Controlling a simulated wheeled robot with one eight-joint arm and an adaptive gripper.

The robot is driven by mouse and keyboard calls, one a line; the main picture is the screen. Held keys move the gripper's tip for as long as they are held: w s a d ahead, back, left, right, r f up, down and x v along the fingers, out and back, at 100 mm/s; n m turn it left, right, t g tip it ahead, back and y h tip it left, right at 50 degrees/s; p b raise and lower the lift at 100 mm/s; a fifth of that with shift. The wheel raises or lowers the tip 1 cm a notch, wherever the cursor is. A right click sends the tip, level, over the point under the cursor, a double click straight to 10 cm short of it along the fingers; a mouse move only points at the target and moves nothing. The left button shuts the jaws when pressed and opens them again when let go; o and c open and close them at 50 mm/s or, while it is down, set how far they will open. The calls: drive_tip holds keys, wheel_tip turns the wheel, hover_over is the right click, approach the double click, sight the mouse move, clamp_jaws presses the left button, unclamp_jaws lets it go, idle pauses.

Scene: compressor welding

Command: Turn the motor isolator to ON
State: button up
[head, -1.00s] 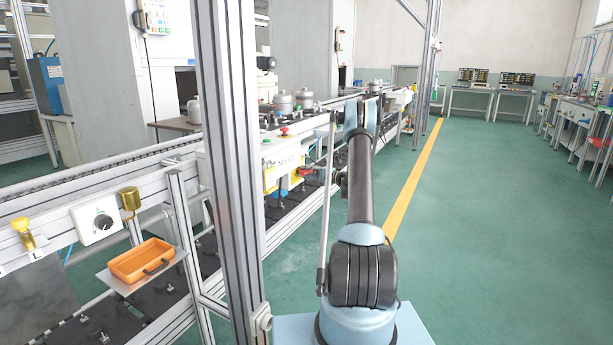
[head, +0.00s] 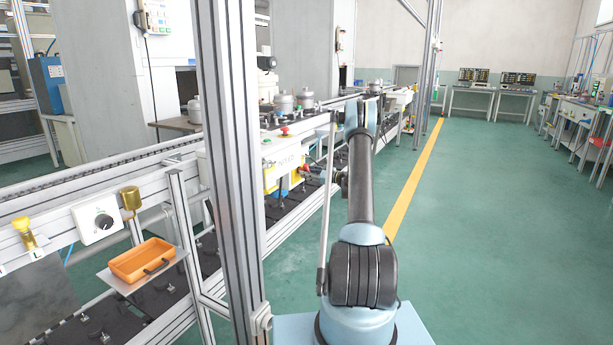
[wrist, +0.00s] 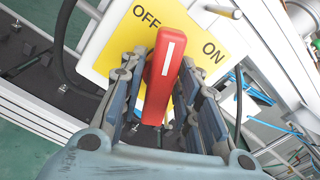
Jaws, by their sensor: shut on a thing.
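The motor isolator shows large in the wrist view, with a yellow plate (wrist: 125,50) marked OFF at upper left and ON at right. Its red handle (wrist: 160,85) has a white line, and the line's top end lies between the two words, pointing nearly straight up in the picture. My gripper (wrist: 165,100) has a finger on each side of the handle and is shut on it. In the head view the yellow plate (head: 270,178) is on the front of the line, and my gripper (head: 308,170) reaches it from the right, partly hiding the handle.
A metal upright (head: 232,170) stands left of my arm. An orange tray (head: 142,260) sits on a shelf beside a white dial box (head: 97,220). Cables and blue tubes (wrist: 255,90) run right of the isolator. The green floor to the right is clear.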

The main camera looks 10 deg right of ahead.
drive_tip(key=m, duration=0.5)
drive_tip(key=shift+d, duration=0.1)
drive_tip(key=shift+w, duration=0.1)
idle(0.6)
drive_tip(key=o, duration=0.8)
drive_tip(key=v, duration=1.2)
drive_tip(key=shift+f, duration=0.1)
